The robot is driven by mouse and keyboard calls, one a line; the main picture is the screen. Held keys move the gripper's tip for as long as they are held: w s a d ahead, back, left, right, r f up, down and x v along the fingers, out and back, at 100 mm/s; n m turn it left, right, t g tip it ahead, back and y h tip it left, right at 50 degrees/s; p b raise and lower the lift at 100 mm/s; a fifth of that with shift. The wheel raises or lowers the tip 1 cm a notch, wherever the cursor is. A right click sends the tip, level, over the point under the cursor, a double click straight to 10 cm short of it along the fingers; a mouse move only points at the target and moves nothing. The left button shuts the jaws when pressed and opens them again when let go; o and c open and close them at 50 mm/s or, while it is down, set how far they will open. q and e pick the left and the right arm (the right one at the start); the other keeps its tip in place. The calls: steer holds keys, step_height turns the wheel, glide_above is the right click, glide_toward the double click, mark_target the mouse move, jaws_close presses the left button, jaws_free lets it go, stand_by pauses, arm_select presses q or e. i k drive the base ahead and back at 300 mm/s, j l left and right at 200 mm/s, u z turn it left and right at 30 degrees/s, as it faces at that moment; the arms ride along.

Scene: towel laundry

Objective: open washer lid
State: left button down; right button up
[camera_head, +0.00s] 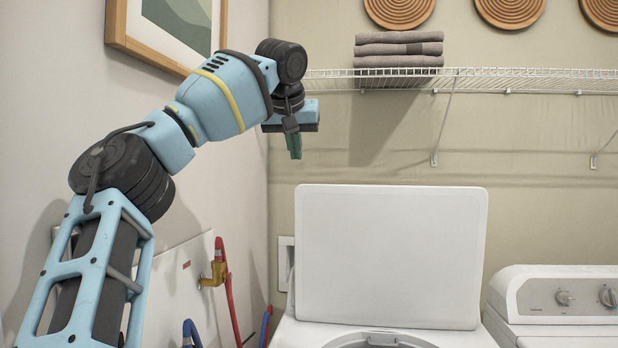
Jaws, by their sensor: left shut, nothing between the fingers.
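The white washer lid (390,255) stands raised and near upright at the back of the washer (300,332). Part of the round tub opening shows below it at the bottom edge of the picture. My left gripper (294,146) hangs from my blue arm at the upper middle, above and a little left of the lid's top left corner. Its green fingers point down, are shut and hold nothing. It appears apart from the lid. My right gripper is not in view.
A white wire shelf (490,80) with folded grey towels (398,48) runs along the back wall, right of my gripper. A second white appliance (560,300) with knobs stands at right. A framed picture (160,35) and red and blue hoses (232,310) are at left.

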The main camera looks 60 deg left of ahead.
mark_target(391, 256)
steer(key=i+j, duration=0.2)
steer(key=j, duration=0.15)
steer(key=i+j, duration=0.2)
steer(key=j, duration=0.2)
steer(key=i+j, duration=0.2)
steer(key=j, duration=0.15)
